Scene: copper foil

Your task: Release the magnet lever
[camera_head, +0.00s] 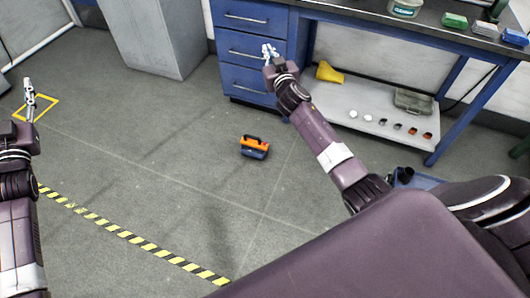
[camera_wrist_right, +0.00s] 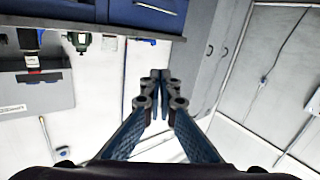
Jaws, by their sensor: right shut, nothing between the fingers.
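A small orange and dark blue block with a black handle (camera_head: 254,147) sits on the floor in the middle of the head view. It may be the magnet, but I cannot make out a separate lever on it. My right gripper (camera_head: 269,50) is well above and apart from it, in front of the blue drawers. In the right wrist view its fingers (camera_wrist_right: 160,80) meet at the tips, with nothing between them. My left gripper (camera_head: 29,90) is at the far left, pointing up the picture; its fingers are too small to read.
A blue workbench with drawers (camera_head: 245,47) stands at the back. Its low shelf (camera_head: 362,98) holds a yellow cloth (camera_head: 329,72), a grey-green case (camera_head: 413,101) and several small round pieces. A grey cabinet (camera_head: 150,35) stands left. Yellow-black tape (camera_head: 135,239) crosses the mostly clear floor.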

